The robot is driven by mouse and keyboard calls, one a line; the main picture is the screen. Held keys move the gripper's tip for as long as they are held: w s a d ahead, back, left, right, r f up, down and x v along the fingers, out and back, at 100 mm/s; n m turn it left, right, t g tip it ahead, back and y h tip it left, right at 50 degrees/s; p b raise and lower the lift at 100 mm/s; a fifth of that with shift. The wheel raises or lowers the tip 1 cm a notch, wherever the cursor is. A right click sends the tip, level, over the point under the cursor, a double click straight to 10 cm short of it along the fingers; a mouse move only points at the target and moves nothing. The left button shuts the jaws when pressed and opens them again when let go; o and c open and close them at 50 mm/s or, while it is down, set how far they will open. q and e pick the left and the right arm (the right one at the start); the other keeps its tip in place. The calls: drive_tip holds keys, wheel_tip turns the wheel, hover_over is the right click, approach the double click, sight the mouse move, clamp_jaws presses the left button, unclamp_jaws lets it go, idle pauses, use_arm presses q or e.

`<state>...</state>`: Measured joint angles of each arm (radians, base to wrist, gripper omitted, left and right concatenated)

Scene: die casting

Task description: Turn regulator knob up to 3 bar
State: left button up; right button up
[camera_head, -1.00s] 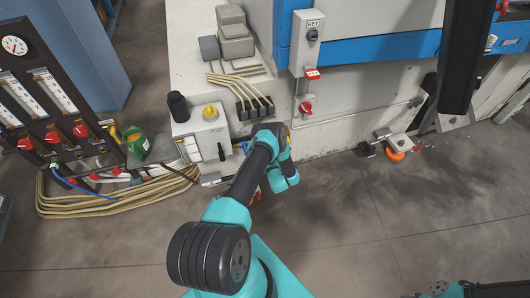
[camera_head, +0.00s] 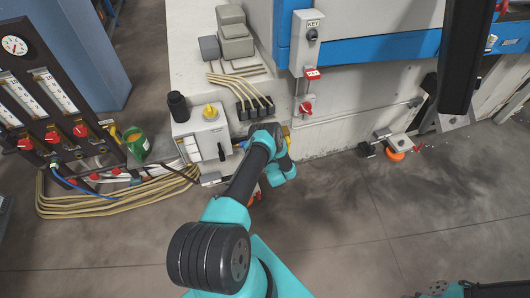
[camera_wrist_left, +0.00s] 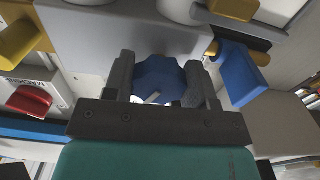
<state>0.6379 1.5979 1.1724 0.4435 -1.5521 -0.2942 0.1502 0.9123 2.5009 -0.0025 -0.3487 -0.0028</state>
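A round blue knob (camera_wrist_left: 158,78), which looks like the regulator knob, sits between the two fingers of my left gripper (camera_wrist_left: 160,88) in the left wrist view. The fingers lie close against both its sides, and the gripper looks shut on it. A small pale mark shows on the knob's face. In the head view my left arm's dark and teal links reach to the machine's lower front and hide the knob and fingertips. No bar reading for this knob can be made out. My right gripper is not in view; only a bit of my right arm shows at the bottom right.
In the wrist view, a blue lever (camera_wrist_left: 238,75) is right of the knob, with yellow and red handles (camera_wrist_left: 30,100) at left. In the head view, a gauge panel (camera_head: 50,105) and hoses stand at left, and a grey box (camera_head: 202,135) is near my arm.

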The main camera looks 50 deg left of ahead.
use_arm(q)
drive_tip(key=c, duration=0.5)
drive_tip(key=shift+m, duration=0.7)
